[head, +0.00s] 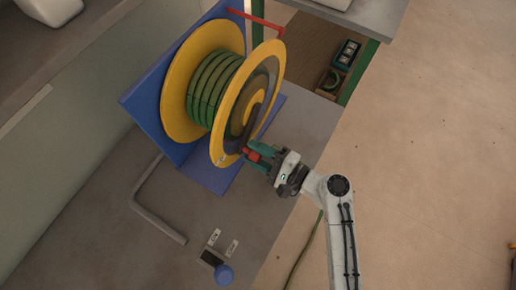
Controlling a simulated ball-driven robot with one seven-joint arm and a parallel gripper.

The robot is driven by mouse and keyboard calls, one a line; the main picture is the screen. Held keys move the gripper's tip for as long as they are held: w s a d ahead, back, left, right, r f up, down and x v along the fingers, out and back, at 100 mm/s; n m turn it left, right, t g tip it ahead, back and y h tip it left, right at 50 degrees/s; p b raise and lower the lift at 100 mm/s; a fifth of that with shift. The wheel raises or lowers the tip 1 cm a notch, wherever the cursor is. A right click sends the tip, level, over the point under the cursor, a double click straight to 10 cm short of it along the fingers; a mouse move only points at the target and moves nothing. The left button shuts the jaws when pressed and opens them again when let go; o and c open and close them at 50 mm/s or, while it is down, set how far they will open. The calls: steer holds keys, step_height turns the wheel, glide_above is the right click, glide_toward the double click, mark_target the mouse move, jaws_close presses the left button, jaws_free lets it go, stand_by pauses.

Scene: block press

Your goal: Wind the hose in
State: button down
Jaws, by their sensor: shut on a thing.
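The hose reel has two yellow discs (178,85) with several turns of green hose (216,85) between them. It sits in a blue frame (147,110). A dark spiral marks the near disc. A red crank handle (251,155) stands out from this disc's lower edge. My gripper (254,158) is shut on the red handle; its fingers partly hide it. A thin green length of hose (304,250) lies over the floor at the bottom, beside the bench edge; its link to the reel is hidden.
A red bar (255,20) and green posts are behind.

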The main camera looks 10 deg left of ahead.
steer(key=shift+s, duration=0.2)
steer(key=c, duration=0.7)
jaws_free()
steer(key=shift+w, duration=0.1)
steer(key=shift+o, duration=0.2)
steer(key=b+v, duration=0.2)
steer(key=v, duration=0.8)
steer(key=shift+d, duration=0.4)
